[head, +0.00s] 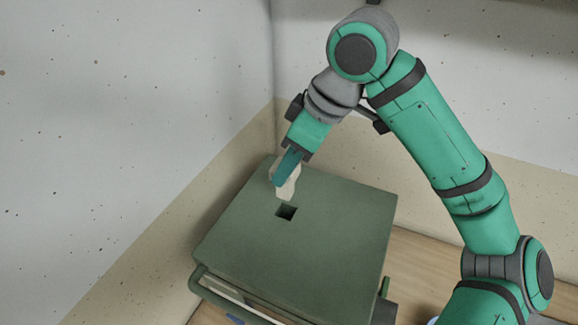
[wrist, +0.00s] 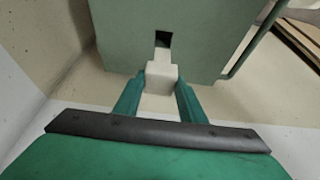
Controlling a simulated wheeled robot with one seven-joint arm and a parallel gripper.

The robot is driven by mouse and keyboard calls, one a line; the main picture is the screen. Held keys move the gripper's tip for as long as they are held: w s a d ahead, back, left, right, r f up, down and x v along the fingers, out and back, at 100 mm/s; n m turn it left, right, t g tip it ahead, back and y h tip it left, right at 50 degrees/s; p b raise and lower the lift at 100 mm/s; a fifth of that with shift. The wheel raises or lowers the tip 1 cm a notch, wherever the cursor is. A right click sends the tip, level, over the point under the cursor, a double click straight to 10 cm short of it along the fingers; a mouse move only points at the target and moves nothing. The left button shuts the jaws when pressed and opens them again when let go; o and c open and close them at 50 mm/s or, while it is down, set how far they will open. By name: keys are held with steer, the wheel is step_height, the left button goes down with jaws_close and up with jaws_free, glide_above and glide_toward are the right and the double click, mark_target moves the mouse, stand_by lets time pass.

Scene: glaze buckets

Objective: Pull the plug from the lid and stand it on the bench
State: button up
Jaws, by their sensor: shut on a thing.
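A pale off-white plug (head: 287,187) is held between the fingers of my gripper (head: 284,168). In the wrist view the plug (wrist: 161,72) shows a wide block with a narrower end, with my gripper's teal fingers (wrist: 160,95) on both sides of it. The dark green lid (head: 320,230) has a square dark hole (head: 287,212). The plug is out of this hole, just behind it in the head view; its exact height above the lid is hard to tell. The hole also shows in the wrist view (wrist: 163,40), just beyond the plug's narrow end.
The lid tops a green bench-like body with a rail (head: 235,300) along its front. Walls meet in a corner behind and left of it. A wooden surface (head: 425,262) shows at the right.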

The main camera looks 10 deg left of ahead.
steer(key=shift+r, duration=3.55)
